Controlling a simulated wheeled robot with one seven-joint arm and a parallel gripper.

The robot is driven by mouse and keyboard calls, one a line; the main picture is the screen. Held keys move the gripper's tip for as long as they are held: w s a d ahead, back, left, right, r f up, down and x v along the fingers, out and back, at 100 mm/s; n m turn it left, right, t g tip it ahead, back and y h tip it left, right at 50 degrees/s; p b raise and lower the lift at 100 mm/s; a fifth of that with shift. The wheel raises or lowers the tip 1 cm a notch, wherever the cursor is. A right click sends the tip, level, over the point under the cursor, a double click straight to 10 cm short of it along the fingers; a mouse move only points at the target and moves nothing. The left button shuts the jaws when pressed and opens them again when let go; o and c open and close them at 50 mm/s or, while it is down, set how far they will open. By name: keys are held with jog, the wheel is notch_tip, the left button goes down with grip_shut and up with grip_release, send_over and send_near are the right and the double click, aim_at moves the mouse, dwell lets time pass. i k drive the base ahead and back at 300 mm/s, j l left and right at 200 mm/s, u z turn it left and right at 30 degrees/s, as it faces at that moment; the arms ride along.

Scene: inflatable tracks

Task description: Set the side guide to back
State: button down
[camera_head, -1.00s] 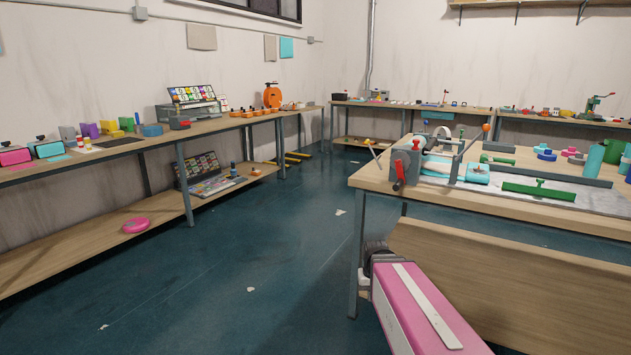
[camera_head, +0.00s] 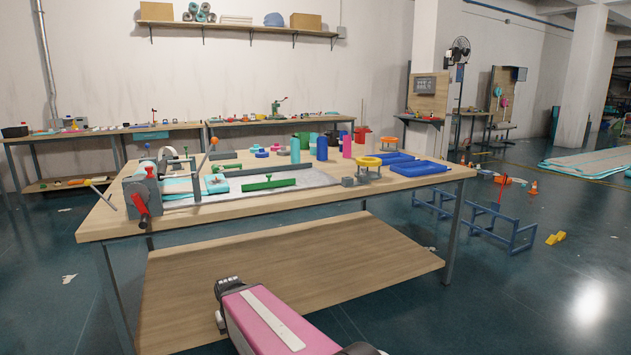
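A hand-cranked roller device (camera_head: 150,188) with a red crank handle stands at the left end of the wooden workbench. A green bar with a knob (camera_head: 268,183) lies along the near side of the pale sheet (camera_head: 310,178) beside it. A dark grey bar (camera_head: 250,163) lies further back. A smaller green piece (camera_head: 218,167) sits between, near a light-blue block (camera_head: 216,183). I cannot tell for sure which piece is the side guide; the green bar looks most like one. My pink arm link shows at the bottom, in front of the bench.
The workbench (camera_head: 400,180) has a lower shelf (camera_head: 300,262). Bottles, a yellow ring stand (camera_head: 367,164) and blue trays (camera_head: 418,168) fill its right half. A blue frame (camera_head: 490,232) stands on the floor to the right. Other benches line the back wall.

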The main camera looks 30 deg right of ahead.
aim_at(287, 181)
jog(key=z, duration=0.65)
jog(key=u, duration=0.35)
jog(key=l+u, duration=0.25)
jog(key=u, duration=0.2)
jog(key=l+u, duration=0.25)
jog(key=u, duration=0.25)
jog(key=l+u, duration=0.2)
jog(key=u, duration=0.25)
jog(key=k+l+u, duration=0.15)
jog(key=u, duration=0.3)
jog(key=k+l+u, duration=0.35)
jog(key=k+l, duration=0.35)
jog(key=k+l+u, duration=0.35)
jog(key=k+l, duration=0.55)
jog(key=k, duration=0.15)
